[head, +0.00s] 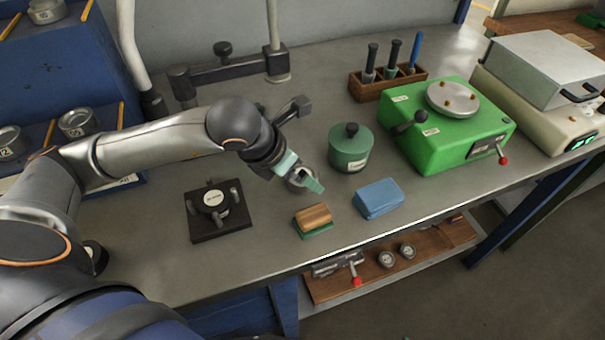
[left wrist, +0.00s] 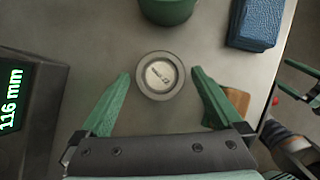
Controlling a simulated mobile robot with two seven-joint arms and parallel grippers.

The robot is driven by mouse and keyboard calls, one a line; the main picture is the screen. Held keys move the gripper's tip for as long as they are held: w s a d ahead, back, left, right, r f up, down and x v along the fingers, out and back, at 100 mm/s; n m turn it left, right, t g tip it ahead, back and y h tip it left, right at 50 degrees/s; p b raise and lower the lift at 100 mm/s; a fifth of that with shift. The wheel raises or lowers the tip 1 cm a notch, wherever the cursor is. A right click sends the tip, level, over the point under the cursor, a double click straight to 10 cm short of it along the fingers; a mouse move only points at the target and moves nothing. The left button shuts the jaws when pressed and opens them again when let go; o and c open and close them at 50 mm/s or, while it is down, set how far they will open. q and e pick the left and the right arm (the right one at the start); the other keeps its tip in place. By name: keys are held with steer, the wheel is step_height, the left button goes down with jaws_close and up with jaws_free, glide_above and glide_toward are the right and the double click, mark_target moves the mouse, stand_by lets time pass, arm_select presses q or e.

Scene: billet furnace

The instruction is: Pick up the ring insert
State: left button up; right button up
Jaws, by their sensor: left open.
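The ring insert (left wrist: 160,75) is a round metal ring with a pale labelled centre, lying flat on the grey bench. In the head view the ring insert (head: 299,179) is partly covered by my left gripper (head: 303,173). In the left wrist view my left gripper (left wrist: 160,100) is open, with one green finger on each side of the ring and visible gaps between. The ring sits slightly beyond the middle of the fingers. At the right edge of the left wrist view, what looks like my right gripper (left wrist: 300,84) shows two green fingers apart, with nothing visible between them.
A green lidded pot (head: 350,150) stands just beyond the ring. A blue pad (head: 378,198) and a wooden-backed brush (head: 313,219) lie nearby. A black fixture (head: 214,206) is to the left. A dark display (left wrist: 25,110) reads 116 mm. The front bench strip has free room.

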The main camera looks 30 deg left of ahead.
arm_select(q)
steer(key=shift+w+f, duration=0.15)
steer(key=shift+f, duration=0.2)
steer(key=shift+c, duration=0.2)
jaws_close()
stand_by(0.4)
steer(key=shift+r, duration=0.15)
